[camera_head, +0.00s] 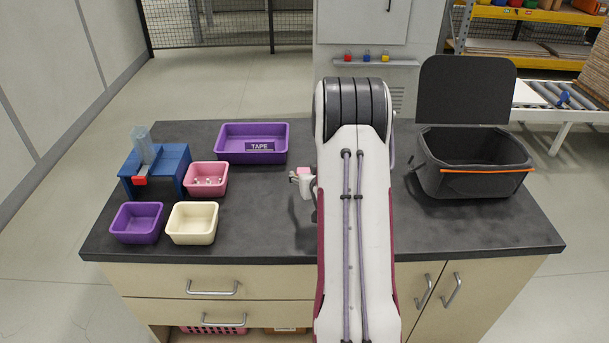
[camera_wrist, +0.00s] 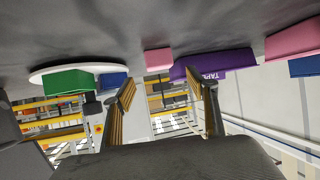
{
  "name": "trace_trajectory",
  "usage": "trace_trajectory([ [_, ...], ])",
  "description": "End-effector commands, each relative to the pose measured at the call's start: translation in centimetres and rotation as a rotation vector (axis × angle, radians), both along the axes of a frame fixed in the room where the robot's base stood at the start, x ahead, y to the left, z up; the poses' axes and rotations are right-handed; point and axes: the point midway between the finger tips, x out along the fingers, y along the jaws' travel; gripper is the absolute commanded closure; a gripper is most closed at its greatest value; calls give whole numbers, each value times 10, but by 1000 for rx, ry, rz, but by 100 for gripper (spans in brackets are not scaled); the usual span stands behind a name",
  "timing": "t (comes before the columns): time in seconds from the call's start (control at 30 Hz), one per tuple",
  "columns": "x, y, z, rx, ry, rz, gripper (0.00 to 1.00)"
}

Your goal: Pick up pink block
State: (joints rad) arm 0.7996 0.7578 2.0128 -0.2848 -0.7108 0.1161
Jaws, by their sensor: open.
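The pink block (camera_wrist: 158,60) lies on the dark tabletop in the wrist view, ahead of my gripper (camera_wrist: 162,84) and roughly in line with the gap between its fingers. The fingers are apart, with nothing between them. In the head view, a small pink patch (camera_head: 304,171) shows beside my arm, likely the same block. Part of my gripper (camera_head: 301,182) shows next to it, and my arm hides the rest.
The purple TAPE tray (camera_wrist: 225,64) is beyond the block. A white plate (camera_wrist: 42,76) has green (camera_wrist: 68,81) and blue (camera_wrist: 112,81) blocks near it. Pink (camera_head: 206,180), purple (camera_head: 137,223) and cream (camera_head: 193,223) bins stand left; a black case (camera_head: 470,185) stands right.

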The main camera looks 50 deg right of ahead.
Motion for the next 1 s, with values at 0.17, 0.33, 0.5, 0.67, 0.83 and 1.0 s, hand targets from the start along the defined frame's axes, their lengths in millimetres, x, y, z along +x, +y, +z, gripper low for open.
trace_trajectory([
  [0.17,9,-6,-6,0,0,0,42],
  [0.33,14,-9,-9,-1,-1,0,42],
  [0.5,14,-9,-9,0,0,0,42],
  [0.67,14,-9,-9,0,0,0,42],
  [0.83,18,-12,-13,1,1,0,42],
  [1.0,27,-18,-19,0,0,0,42],
])
